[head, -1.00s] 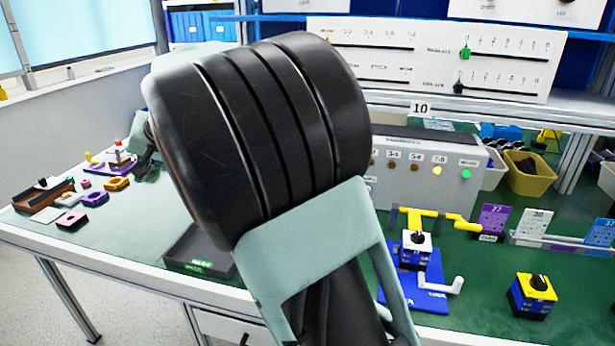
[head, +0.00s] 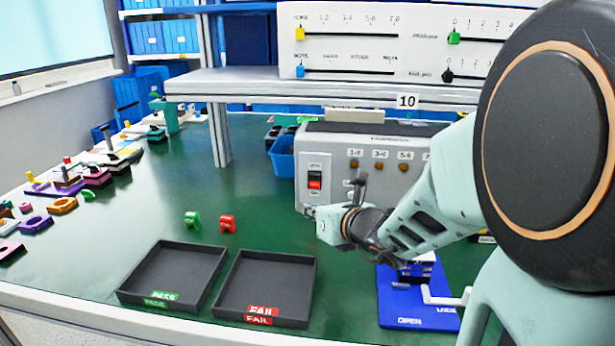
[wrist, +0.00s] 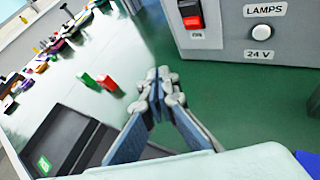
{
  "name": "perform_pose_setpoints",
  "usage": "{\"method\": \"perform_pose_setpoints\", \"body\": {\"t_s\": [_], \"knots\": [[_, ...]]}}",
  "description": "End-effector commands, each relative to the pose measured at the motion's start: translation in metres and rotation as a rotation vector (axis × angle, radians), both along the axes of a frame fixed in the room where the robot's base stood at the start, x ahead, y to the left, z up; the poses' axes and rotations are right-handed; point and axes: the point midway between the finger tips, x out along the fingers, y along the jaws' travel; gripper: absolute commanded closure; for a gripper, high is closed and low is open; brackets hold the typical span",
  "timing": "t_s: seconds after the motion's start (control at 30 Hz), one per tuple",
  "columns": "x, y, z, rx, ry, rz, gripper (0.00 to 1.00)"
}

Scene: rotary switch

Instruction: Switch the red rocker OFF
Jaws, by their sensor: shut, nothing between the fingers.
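The red rocker (head: 315,181) sits in a pale switch plate on the front left of the grey control box (head: 338,150). In the wrist view the rocker (wrist: 191,21) shows at the top edge, partly cut off, with an ON label below it. Which way it is tipped is hard to tell. My gripper (wrist: 158,76) is shut and empty, its fingertips below and left of the rocker in the wrist view. In the head view my arm reaches in from the right, and its end is near the box, below and right of the rocker. Contact does not show.
Black PASS (head: 172,274) and FAIL (head: 266,289) trays lie at the table's front. Small green (head: 192,219) and red (head: 228,224) pieces stand behind them. A shelf (head: 300,86) spans above the box. A blue fixture (head: 400,310) lies under my arm.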

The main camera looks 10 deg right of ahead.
Motion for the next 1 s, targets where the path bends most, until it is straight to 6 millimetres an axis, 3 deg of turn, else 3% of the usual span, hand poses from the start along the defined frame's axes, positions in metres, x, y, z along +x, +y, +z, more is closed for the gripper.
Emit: {"method": "perform_pose_setpoints", "body": {"t_s": [0.47, 1.0], "knots": [[0.009, -0.003, 0.004, -0.001, -0.001, 0.000, 1.00], [0.073, -0.024, 0.012, -0.003, -0.001, 0.001, 1.00]]}}
